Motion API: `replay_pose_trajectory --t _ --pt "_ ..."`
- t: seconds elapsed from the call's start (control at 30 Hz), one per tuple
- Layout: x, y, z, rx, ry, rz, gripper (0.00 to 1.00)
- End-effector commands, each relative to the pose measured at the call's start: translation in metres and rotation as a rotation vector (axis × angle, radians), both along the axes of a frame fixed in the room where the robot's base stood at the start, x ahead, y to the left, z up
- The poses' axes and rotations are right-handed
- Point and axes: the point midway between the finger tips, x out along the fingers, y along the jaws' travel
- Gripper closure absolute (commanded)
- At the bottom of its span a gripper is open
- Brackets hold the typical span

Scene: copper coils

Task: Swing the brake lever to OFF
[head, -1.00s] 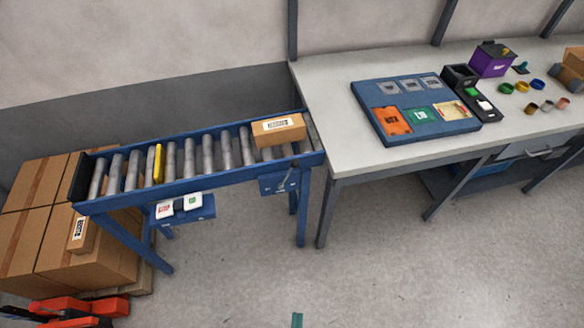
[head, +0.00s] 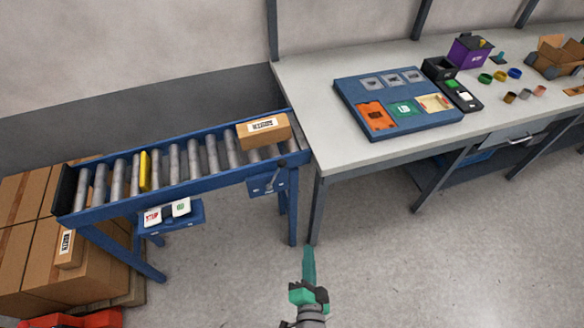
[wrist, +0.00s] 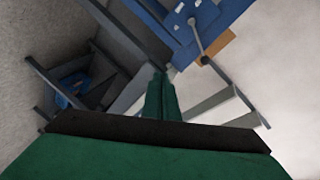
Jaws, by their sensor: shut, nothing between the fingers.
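The brake lever (head: 277,173) is a thin grey rod with a dark knob, on a blue box (head: 262,184) at the right end of the roller conveyor. It tilts up and to the right. Any OFF marking is too small to read. My gripper (head: 308,250) is green, with its fingers together and empty, pointing up in the head view. It is below and right of the lever and apart from it. In the wrist view the shut fingers (wrist: 160,85) are at the centre, and a grey rod (wrist: 198,40), probably the lever, shows beyond them against blue metal.
A cardboard box (head: 263,131) lies on the conveyor (head: 190,190) above the lever. The workbench (head: 335,165) stands right of it, its leg (head: 315,212) close behind my gripper. Stacked cartons (head: 30,255) are at the left. The floor in front is clear.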

Motion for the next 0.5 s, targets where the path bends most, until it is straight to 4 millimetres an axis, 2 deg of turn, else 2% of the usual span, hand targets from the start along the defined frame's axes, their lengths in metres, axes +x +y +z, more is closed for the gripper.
replay_pose_trajectory --t 0.03,0.17,0.3,0.4,0.5 --pt "0.024 -0.002 0.003 0.081 -0.018 -0.005 1.0" --pt "0.076 -0.004 0.012 0.306 -0.044 -0.001 1.0" --pt "0.126 -0.003 0.03 0.527 -0.071 0.021 1.0" --pt "0.152 -0.002 0.044 0.647 -0.085 0.042 1.0" --pt "0.17 -0.001 0.055 0.733 -0.094 0.061 1.0"
